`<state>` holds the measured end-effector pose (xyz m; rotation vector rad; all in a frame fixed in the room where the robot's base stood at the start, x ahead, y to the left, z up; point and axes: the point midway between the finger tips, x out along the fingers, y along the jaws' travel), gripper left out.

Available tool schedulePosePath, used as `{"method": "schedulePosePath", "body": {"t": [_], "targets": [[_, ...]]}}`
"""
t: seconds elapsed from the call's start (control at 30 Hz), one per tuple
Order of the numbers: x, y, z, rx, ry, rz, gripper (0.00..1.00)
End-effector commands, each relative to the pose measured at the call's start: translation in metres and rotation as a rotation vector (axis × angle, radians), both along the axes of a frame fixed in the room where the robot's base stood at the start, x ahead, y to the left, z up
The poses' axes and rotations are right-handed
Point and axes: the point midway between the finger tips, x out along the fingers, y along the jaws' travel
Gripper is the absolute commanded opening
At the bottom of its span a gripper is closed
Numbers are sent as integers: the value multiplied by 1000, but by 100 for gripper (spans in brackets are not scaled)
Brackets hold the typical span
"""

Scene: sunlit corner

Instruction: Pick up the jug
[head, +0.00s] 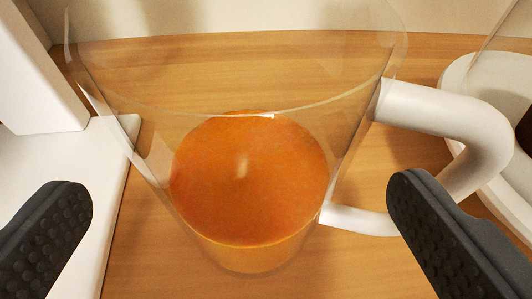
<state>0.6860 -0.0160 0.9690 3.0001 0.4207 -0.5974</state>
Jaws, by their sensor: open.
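The jug (250,250) is a clear, wide-mouthed vessel with orange liquid in its lower part. It stands upright on the wooden surface in the middle of the head view. Its white handle (440,112) is on the right side and curves down and back to the jug. My gripper (240,205) is open, with one dark ridged finger at the lower left and the other at the lower right. The jug shows between and beyond the fingers. The right finger overlaps the handle's lower end in the picture; I cannot tell whether they touch.
A white object (35,75) with a flat white base (70,185) stands close on the left. At the right edge is a white round plate-like thing (460,75) with a clear vessel on it, partly cut off. A pale wall (250,15) is behind. Bare wood shows around the jug.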

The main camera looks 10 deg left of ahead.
Motion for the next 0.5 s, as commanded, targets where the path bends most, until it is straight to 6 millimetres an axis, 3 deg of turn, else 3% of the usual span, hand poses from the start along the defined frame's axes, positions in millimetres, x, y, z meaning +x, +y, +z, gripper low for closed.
{"method": "schedulePosePath", "body": {"t": [0.5], "targets": [[44, 10, -23, 0, -1, 0, 100]]}}
